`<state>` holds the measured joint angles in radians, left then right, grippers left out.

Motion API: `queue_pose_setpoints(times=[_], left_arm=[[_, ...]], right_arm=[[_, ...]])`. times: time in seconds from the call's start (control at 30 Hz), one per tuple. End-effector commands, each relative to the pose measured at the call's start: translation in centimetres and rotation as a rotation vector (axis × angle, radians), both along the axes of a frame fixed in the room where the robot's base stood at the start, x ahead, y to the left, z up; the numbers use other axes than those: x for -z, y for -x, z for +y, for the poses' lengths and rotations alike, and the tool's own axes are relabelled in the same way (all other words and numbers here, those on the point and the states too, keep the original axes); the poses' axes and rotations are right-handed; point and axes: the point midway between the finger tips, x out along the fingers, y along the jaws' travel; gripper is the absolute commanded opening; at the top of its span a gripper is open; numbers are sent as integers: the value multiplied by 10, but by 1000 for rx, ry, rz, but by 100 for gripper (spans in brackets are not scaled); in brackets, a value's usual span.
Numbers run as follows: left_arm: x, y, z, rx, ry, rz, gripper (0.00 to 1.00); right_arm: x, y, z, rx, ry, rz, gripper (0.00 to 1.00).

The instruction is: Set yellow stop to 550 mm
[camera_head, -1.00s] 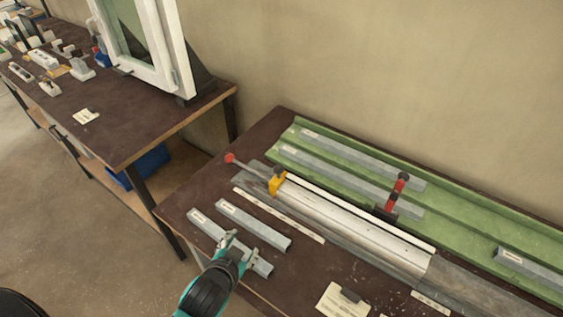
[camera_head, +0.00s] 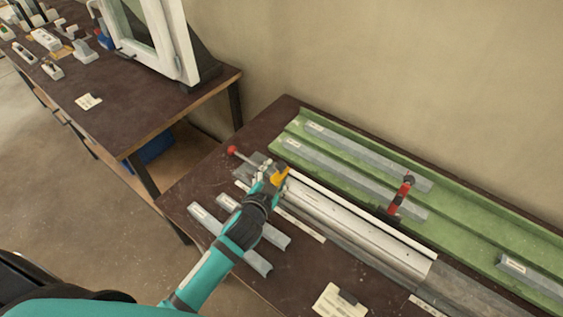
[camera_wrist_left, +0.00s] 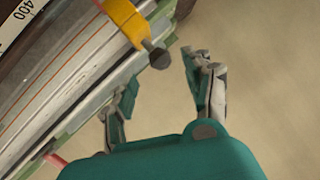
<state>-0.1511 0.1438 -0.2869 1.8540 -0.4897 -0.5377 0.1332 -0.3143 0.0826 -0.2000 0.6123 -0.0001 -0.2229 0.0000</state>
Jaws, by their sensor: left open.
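The yellow stop (camera_head: 281,175) sits on the rail (camera_head: 350,225) near its left end, partly hidden by my left gripper (camera_head: 268,170). In the left wrist view the yellow stop (camera_wrist_left: 127,18) shows at the top, with a dark round knob (camera_wrist_left: 159,58) on its end. My left gripper (camera_wrist_left: 160,84) is open there, its fingers spread to either side below the knob. I cannot tell whether a finger touches it. A white scale strip (camera_wrist_left: 14,24) beside the rail reads 400. My right gripper is not in view.
A red toggle clamp (camera_head: 400,195) stands farther right along the rail. Grey profiles lie in the green trays behind (camera_head: 470,215), and two grey profiles (camera_head: 205,218) lie in front. A red-knobbed lever (camera_head: 233,150) sticks out at the rail's left end. A paper card (camera_head: 335,302) lies in front.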

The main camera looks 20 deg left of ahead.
Motion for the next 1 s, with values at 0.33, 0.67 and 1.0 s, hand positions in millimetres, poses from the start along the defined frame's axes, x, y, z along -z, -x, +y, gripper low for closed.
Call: queue_pose_setpoints(times=[0.33,0.67,1.0], left_arm=[[19,-52,-1,0,0,0,52],[23,-60,-1,0,0,1,52],[22,-60,-1,0,0,1,21]], right_arm=[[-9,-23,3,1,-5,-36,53],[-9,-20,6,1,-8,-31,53],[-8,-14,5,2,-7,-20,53]])
